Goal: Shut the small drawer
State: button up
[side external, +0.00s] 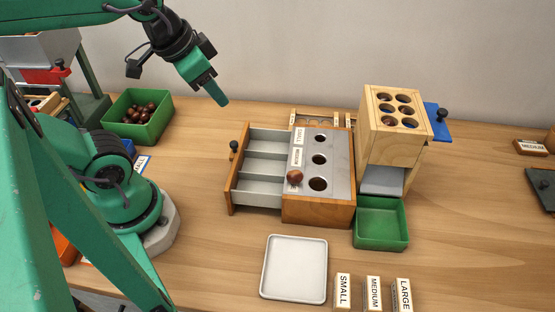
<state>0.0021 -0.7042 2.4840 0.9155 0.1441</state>
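A drawer (230,190) with a wooden front and grey compartments is pulled out to the left of a wooden sorting box (318,210). I cannot read a size mark on the drawer itself. A dark knob (234,147) shows at the far end of its front. The compartments look empty. A "SMALL" label (299,136) is on the box's top, at the far end of a label strip beside several holes. My gripper (220,97) is in the air above and behind the drawer, apart from it. Its fingers overlap in this view, so its opening is hidden.
One chestnut (294,176) lies on the box's top. A green bin (150,106) of chestnuts stands at left rear. A wooden block with holes (392,130) and an empty green tray (400,236) are at right. A white tray (294,282) lies in front. The table left of the drawer is clear.

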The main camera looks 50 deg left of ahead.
jog(key=f+m+g, duration=0.1)
jog(key=m, duration=0.3)
jog(key=m+g, duration=0.4)
jog(key=m, duration=0.8)
send_over(234, 143)
notch_tip(234, 143, down, 5)
jog(key=shift+r, duration=0.1)
jog(key=shift+f, duration=4)
grip_shut()
